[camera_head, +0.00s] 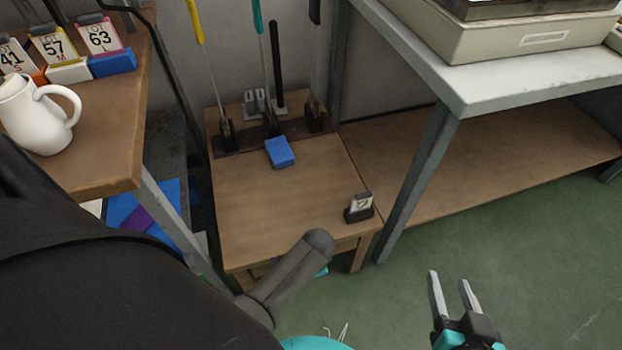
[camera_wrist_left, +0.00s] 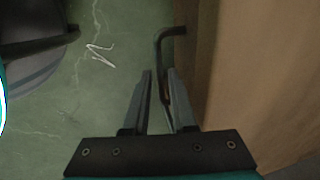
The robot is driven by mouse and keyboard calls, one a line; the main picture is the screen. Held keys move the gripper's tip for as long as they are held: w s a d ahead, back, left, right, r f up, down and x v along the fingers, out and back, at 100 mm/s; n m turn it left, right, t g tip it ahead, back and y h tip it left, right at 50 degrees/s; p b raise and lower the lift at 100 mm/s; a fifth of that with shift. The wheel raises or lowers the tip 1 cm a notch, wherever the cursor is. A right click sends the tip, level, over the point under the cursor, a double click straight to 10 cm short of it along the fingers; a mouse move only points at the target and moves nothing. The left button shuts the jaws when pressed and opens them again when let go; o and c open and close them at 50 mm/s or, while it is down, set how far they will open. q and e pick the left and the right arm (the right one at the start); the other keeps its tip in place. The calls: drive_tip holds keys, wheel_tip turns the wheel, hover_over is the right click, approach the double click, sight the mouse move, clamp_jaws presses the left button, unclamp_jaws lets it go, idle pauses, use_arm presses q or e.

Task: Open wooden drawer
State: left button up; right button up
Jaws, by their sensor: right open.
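The small wooden table (camera_head: 240,210) stands in the middle of the head view. Its front lies mostly behind my left arm, so I cannot tell there how far the drawer is out. In the left wrist view, a wooden front (camera_wrist_left: 255,70) fills the right side, and a dark bent bar handle (camera_wrist_left: 158,50) sticks out from it. My left gripper (camera_wrist_left: 160,75) is open, its fingers on either side of the handle's lower stretch. Contact is unclear. In the head view the left gripper is hidden. My right gripper (camera_head: 450,282) is open and empty over the green floor.
A blue block (camera_head: 280,152) and a small card holder (camera_head: 360,208) are on the table top, with upright tools along its back. A grey-legged bench (camera_head: 430,160) stands to the right. A white pitcher (camera_head: 40,115) stands on a wooden surface at left. The floor at lower right is clear.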

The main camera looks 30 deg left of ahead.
use_arm(q)
drive_tip(key=shift+c, duration=0.3)
clamp_jaws()
idle(1.1)
